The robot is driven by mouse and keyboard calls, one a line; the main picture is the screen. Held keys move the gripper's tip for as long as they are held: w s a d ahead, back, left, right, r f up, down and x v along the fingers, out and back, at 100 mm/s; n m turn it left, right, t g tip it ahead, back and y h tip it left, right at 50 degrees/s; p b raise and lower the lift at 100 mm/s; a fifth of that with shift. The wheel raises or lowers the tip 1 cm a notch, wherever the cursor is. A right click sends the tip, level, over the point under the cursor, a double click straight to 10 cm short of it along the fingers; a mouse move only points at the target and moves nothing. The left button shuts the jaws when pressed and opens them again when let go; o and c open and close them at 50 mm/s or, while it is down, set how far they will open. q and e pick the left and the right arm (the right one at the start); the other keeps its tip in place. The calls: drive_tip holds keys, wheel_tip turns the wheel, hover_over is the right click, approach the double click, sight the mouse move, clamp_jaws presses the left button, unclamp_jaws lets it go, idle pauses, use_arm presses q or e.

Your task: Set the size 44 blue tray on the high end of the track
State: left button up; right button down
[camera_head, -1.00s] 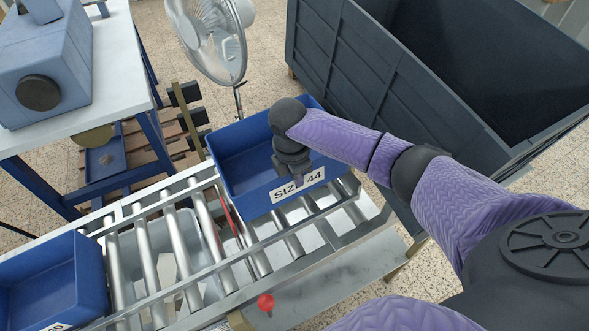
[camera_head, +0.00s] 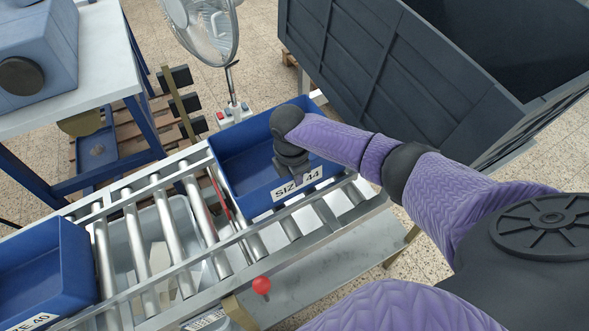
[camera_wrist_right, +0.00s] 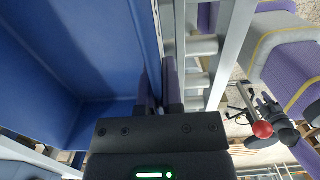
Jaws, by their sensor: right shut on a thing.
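The size 44 blue tray (camera_head: 238,168) is over the rollers at the right part of the track (camera_head: 205,215), its white label facing me. It looks level with the rollers, but I cannot tell whether its base rests fully on them. My right gripper (camera_head: 297,177) is shut on the tray's near wall, just above the label. In the right wrist view, the fingers (camera_wrist_right: 158,92) pinch the tray's wall (camera_wrist_right: 148,50). A dark shape beside purple arm parts there looks like my left gripper (camera_wrist_right: 275,115); its jaws are unclear.
Another blue tray, size 40 (camera_head: 62,265), is at the track's left end. A red-knobbed lever (camera_head: 261,285) stands at the near rail. A large dark bin (camera_head: 400,75), a fan (camera_head: 203,30) and a table (camera_head: 100,70) stand behind. Bare rollers lie between the trays.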

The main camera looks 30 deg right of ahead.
drive_tip(key=shift+f, duration=0.6)
